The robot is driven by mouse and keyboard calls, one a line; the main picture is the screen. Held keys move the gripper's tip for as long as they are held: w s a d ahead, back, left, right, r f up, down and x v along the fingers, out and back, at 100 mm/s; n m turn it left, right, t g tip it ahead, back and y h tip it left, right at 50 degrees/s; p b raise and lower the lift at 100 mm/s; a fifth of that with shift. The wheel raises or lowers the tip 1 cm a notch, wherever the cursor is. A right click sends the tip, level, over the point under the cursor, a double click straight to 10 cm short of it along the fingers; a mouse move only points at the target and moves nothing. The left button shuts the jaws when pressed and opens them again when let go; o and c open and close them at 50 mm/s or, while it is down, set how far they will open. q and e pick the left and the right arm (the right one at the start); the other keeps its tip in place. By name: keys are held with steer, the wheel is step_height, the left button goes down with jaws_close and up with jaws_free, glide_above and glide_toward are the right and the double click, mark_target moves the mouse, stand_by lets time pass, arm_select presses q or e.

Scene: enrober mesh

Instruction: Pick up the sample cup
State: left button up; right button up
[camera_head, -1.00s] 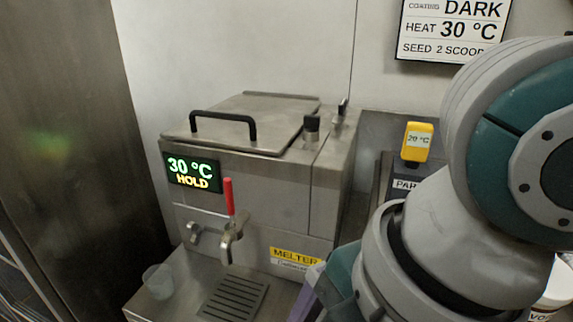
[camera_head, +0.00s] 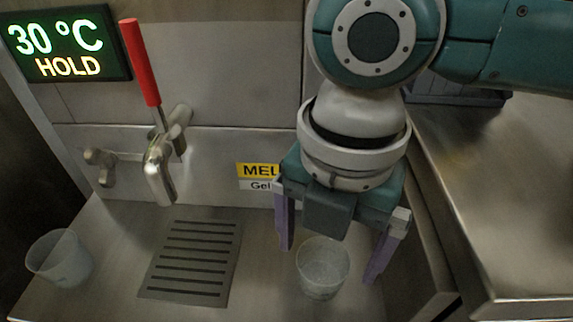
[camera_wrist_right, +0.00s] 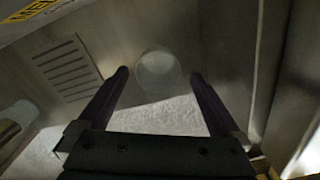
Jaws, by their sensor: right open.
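Two clear, empty-looking cups stand upright on the steel shelf of the melter. One cup (camera_head: 323,270) is right of the drip grate; the other cup (camera_head: 60,260) is at the far left. I cannot tell by any label which is the sample cup. My right gripper (camera_head: 328,263) points down at the right-hand cup, its purple fingers spread on either side of it. In the right wrist view, this cup (camera_wrist_right: 158,72) shows between the tips of the open gripper (camera_wrist_right: 159,74). My left gripper is not in view.
The slotted drip grate (camera_head: 190,262) lies left of the right gripper. Above it hang the metal spout (camera_head: 160,175) and red lever (camera_head: 141,62). The display (camera_head: 68,45) reads 30 °C HOLD. A steel counter (camera_head: 500,190) borders the right side.

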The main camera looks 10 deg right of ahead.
mark_target(320, 280)
step_height(320, 280, down, 4)
steer(key=shift+f+b, duration=0.1)
steer(key=shift+b, duration=0.45)
steer(key=shift+w, duration=0.1)
steer(key=c, duration=1.3)
steer(key=shift+r, duration=0.2)
